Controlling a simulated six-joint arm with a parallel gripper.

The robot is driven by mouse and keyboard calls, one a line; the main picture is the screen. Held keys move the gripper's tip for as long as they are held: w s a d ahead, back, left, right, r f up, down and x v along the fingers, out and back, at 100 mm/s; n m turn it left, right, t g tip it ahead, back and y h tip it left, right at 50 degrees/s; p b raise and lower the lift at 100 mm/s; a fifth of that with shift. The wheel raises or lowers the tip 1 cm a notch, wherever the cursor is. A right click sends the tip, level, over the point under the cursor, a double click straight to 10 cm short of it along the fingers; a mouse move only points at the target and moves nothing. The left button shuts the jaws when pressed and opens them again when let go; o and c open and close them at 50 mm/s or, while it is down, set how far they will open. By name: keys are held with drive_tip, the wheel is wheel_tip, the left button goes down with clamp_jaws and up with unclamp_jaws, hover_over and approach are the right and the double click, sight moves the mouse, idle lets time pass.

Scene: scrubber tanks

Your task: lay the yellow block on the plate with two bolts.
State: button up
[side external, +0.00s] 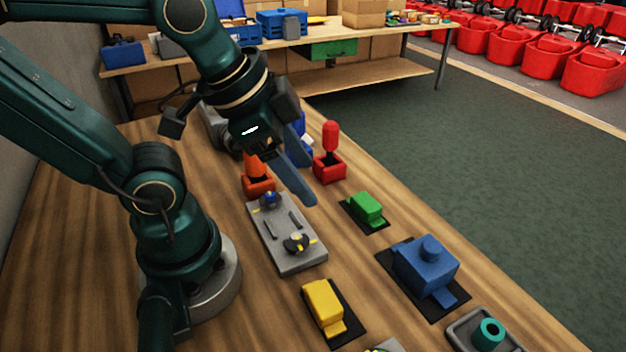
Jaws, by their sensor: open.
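The yellow block (322,302) lies on a black mat at the lower middle of the side external view, with a lower step at its front end. The grey plate (282,257) lies on the table behind it, up and to the left. One bolt (270,199) with blue and yellow parts is at the plate's far end, and a dark bolt (297,243) with yellow parts is at its near end. Two thin dark bars or slots show between them. My gripper (307,180) is open and empty, above and beyond the plate's far end, apart from the yellow block.
An orange-red piece (258,184) and a red-handled piece (330,165) stand near my gripper. A green block (367,207), a big blue block (425,265) and a grey tray with a teal ring (488,334) line the right edge. The table's left side is mostly clear.

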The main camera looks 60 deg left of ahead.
drive_tip(key=w+d+f+m+g, duration=0.1)
drive_tip(key=d+f+m+g, duration=0.2)
drive_tip(key=m, duration=0.5)
drive_tip(key=m+g, duration=0.2)
drive_tip(key=m, duration=0.3)
hover_over(324, 298)
drive_tip(key=f, duration=0.4)
drive_tip(key=shift+w+a, duration=0.25)
drive_tip(key=shift+w, duration=0.05)
drive_tip(key=shift+s+d+f+m, duration=0.25)
drive_tip(key=shift+s+f+m, duration=0.1)
drive_tip(key=shift+f+m, duration=0.05)
drive_tip(key=shift+f, duration=3.95)
clamp_jaws()
drive_tip(key=shift+r, duration=0.1)
